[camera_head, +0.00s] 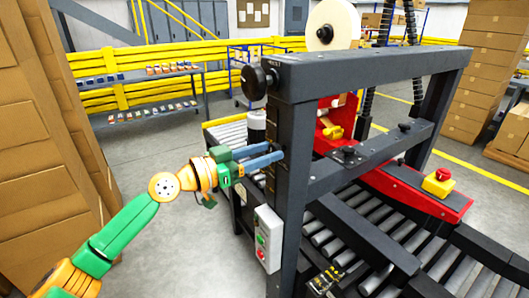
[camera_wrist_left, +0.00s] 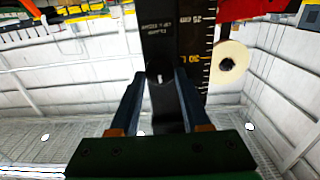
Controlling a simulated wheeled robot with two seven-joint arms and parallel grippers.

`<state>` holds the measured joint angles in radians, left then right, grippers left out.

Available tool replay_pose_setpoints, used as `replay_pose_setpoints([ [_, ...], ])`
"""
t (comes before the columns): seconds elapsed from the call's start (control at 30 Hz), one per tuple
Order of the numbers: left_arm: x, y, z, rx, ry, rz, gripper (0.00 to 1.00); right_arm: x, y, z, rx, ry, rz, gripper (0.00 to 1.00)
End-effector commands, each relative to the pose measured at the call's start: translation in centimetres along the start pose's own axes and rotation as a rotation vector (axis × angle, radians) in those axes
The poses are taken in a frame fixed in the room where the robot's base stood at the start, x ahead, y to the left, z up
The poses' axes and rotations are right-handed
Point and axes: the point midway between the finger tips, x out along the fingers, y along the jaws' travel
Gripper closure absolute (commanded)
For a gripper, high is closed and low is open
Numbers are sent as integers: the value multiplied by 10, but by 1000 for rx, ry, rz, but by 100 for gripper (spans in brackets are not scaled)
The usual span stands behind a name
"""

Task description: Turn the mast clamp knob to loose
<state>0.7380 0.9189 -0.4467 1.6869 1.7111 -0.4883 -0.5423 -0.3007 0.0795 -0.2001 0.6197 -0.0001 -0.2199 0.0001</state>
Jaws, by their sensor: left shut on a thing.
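The mast clamp knob (camera_wrist_left: 158,72) is a small dark round knob with a pale mark, on the face of the dark mast. My left gripper (camera_head: 280,154) reaches the mast (camera_head: 284,208) from the left with its two blue-grey fingers. In the left wrist view the fingers of the left gripper (camera_wrist_left: 160,80) stand on either side of the knob and are shut on it. The pale mark points roughly along the mast. In the head view the knob is hidden by the fingertips. My right gripper is in neither view.
A larger black knob (camera_head: 258,80) sticks out near the mast top. A switch box (camera_head: 267,239) with green and red buttons hangs lower on the mast. A roller conveyor (camera_head: 366,255) lies right. Stacked cartons (camera_head: 45,130) stand left. Floor between is open.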

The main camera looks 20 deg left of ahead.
Motion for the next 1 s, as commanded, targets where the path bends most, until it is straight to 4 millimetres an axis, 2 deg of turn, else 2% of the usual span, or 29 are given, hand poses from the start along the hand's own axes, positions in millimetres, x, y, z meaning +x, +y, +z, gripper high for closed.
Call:
replay_pose_setpoints([
  [0.37,0,0,0,-112,-1,0,100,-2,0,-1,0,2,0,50],
  [1.0,0,-2,-1,-698,-1,0,100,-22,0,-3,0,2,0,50],
])
